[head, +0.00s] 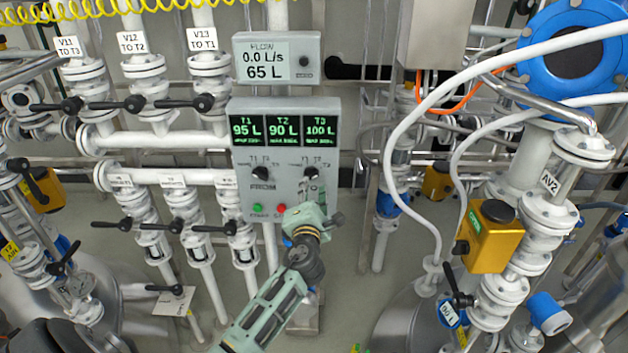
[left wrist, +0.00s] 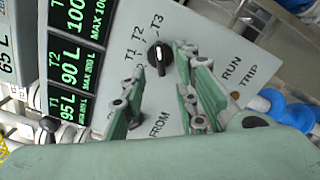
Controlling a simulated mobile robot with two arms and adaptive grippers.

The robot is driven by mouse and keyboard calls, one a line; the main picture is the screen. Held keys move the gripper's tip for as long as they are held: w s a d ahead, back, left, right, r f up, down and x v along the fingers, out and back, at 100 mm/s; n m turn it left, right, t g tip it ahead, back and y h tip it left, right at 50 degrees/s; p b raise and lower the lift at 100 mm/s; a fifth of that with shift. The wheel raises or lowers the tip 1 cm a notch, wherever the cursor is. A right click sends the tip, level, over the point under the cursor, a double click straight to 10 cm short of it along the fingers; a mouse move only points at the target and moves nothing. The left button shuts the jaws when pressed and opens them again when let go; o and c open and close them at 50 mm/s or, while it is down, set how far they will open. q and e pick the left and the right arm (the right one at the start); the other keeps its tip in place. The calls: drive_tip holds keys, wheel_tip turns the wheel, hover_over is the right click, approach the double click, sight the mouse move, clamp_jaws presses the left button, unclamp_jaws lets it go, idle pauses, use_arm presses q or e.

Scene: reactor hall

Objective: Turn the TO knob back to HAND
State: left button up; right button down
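The TO knob (head: 310,173) is black and sits at the lower right of the grey control panel (head: 240,150). In the left wrist view, turned sideways, the TO knob (left wrist: 158,55) has a pale line that runs roughly toward the T3 mark. T1 and T2 marks also show; I see no HAND mark. My left gripper (head: 306,214) is just below the knob in the head view. In the left wrist view my left gripper (left wrist: 158,62) has its fingers apart, with the knob between and beyond the tips. Contact cannot be told. My right gripper is not in view.
The FROM knob (head: 262,172) is left of the TO knob. Green (head: 257,208) and red (head: 281,208) buttons sit below. A flow display (head: 277,58) hangs above the panel. White valve pipes (head: 180,205) stand left; a yellow actuator (head: 492,240) and white hoses are right.

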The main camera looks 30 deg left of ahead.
sight(311, 176)
use_arm(q)
drive_tip(key=shift+x, duration=2.5)
clamp_jaws()
